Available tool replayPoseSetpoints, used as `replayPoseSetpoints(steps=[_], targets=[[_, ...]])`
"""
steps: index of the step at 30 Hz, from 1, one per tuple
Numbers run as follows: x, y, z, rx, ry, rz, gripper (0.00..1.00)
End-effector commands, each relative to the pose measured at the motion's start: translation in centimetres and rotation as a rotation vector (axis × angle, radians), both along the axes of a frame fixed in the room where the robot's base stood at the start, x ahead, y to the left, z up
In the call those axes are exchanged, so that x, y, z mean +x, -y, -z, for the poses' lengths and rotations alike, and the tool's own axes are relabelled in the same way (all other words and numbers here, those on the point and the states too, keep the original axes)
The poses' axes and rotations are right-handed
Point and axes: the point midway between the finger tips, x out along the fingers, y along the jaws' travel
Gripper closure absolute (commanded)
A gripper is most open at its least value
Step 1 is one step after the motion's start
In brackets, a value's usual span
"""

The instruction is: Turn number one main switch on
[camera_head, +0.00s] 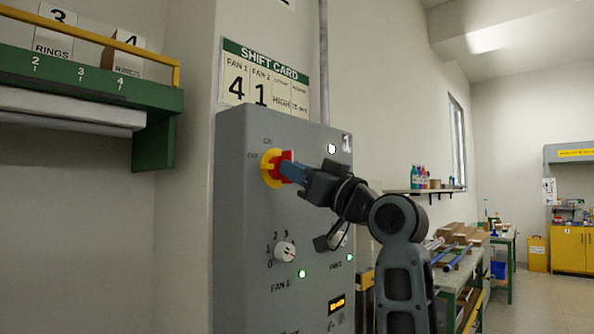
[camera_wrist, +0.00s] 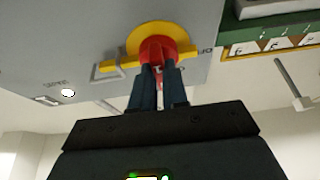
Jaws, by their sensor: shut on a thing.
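The main switch is a red knob (camera_head: 286,161) on a yellow round plate (camera_head: 268,168), high on the front of a grey cabinet (camera_head: 237,215). OFF is printed to its left and ON above it. A plate with the number 1 (camera_head: 346,143) is at the cabinet's top right. My gripper (camera_head: 288,171) reaches in from the right, its blue fingers shut on the red knob. In the wrist view the fingertips (camera_wrist: 158,72) sit on both sides of the knob (camera_wrist: 157,47), before the yellow plate (camera_wrist: 150,29). The fingers partly cover the knob, so I cannot tell its exact setting.
Below the switch are a white FAN 1 dial (camera_head: 284,251) and a FAN 2 dial partly behind my arm. A white lamp (camera_head: 331,149) and green lamps (camera_head: 302,273) are lit. A shift card (camera_head: 262,77) hangs above. A green shelf (camera_head: 150,130) juts out at left.

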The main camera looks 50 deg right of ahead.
Motion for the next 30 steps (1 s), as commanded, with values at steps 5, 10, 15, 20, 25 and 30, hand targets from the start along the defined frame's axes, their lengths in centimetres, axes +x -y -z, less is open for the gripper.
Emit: replayPoseSetpoints(steps=[5,10,15,20,25,30], targets=[[0.0,0.0,0.3,0.003,-0.005,-0.003,1.00],[0.0,0.0,0.3,0.002,-0.005,-0.002,0.77],[0.0,0.0,0.2,0.001,-0.003,-0.002,0.61],[0.0,0.0,0.1,0.000,-0.002,-0.001,0.61],[-0.5,0.1,0.4,0.001,-0.001,0.001,0.61],[-2.9,0.2,1.5,0.001,0.000,0.002,0.61]])
